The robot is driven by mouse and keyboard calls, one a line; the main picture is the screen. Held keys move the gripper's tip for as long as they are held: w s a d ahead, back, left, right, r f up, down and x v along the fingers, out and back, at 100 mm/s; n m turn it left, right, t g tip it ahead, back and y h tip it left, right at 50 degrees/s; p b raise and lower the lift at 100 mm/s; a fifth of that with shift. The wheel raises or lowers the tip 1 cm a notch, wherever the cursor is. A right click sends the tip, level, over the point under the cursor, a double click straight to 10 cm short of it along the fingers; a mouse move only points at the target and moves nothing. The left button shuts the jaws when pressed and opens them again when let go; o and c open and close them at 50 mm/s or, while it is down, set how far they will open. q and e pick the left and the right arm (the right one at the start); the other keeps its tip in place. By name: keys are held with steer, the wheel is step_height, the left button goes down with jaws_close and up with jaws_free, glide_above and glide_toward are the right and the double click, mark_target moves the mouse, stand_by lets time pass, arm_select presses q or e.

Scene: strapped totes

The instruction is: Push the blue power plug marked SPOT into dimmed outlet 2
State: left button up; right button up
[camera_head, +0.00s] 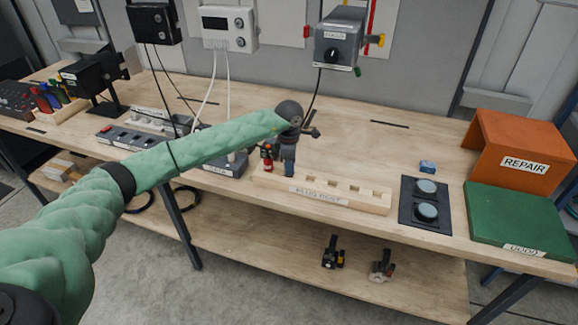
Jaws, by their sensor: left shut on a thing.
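My left gripper (288,153) reaches over the workbench at the left end of the plug rest (325,194) and points down. It is shut on a blue plug (289,170), which shows just below the fingers. The SPOT marking cannot be read. The plug is at the rest's row of slots; I cannot tell whether it still sits in its slot. A red plug (268,160) stands just left of it. A grey outlet strip (225,166) lies left of the rest, partly hidden by my left arm. Its outlet numbers cannot be read. My right gripper is not in view.
A second grey strip (125,134) with switches lies further left. Right of the rest are a black two-button panel (407,211), a small blue block (427,167), a green GOOD pad (520,220) and an orange REPAIR box (525,145). Cables hang from wall boxes behind my arm.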

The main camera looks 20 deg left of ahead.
arm_select(q)
steer(key=shift+r, duration=2.1)
